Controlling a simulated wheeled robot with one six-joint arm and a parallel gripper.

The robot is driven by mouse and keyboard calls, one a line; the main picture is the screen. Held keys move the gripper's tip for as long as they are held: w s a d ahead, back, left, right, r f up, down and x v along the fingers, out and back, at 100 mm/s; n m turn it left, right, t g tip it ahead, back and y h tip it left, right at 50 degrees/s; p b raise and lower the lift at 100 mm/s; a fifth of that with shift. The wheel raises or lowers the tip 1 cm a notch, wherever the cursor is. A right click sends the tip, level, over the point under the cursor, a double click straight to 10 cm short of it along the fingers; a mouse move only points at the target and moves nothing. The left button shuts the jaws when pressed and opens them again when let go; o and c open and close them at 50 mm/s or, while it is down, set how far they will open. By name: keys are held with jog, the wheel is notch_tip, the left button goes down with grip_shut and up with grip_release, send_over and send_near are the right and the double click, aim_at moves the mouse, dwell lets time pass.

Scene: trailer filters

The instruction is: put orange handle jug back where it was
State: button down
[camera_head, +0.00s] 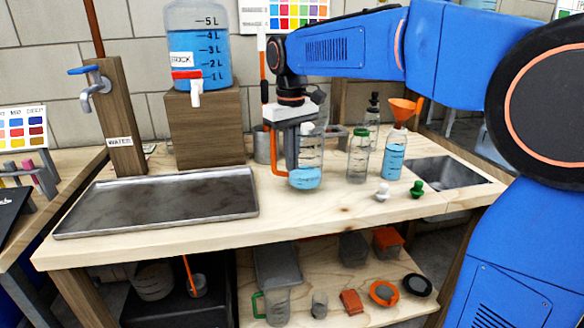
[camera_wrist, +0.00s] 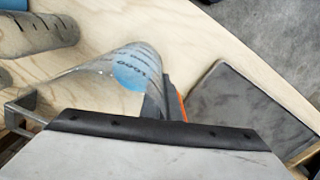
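The orange handle jug (camera_head: 308,152) is clear, with blue liquid at its bottom, and is upright at mid-bench. Its orange handle (camera_head: 270,142) is on the left side. My gripper (camera_head: 292,150) reaches down at the jug's handle side, a grey finger between handle and body, and appears shut on the jug. The far finger is hidden in the head view. In the wrist view the jug (camera_wrist: 130,65) shows its markings and blue liquid, with a dark finger beside the handle (camera_wrist: 177,100). Whether its base touches the bench is unclear.
A metal tray (camera_head: 160,200) lies left, under a wooden-post tap (camera_head: 97,85). A blue-filled dispenser (camera_head: 198,45) stands on a wooden block (camera_head: 206,125). Close right stand a clear bottle (camera_head: 359,157) and a funnel-topped bottle (camera_head: 394,155). A sink (camera_head: 447,172) is farther right.

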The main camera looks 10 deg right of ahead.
jog(key=shift+f, duration=1.25)
jog(key=shift+f, duration=0.15)
jog(key=c, duration=2)
grip_release()
notch_tip(320, 180, up, 11)
jog(key=shift+r, duration=0.7)
jog(key=shift+s, duration=0.1)
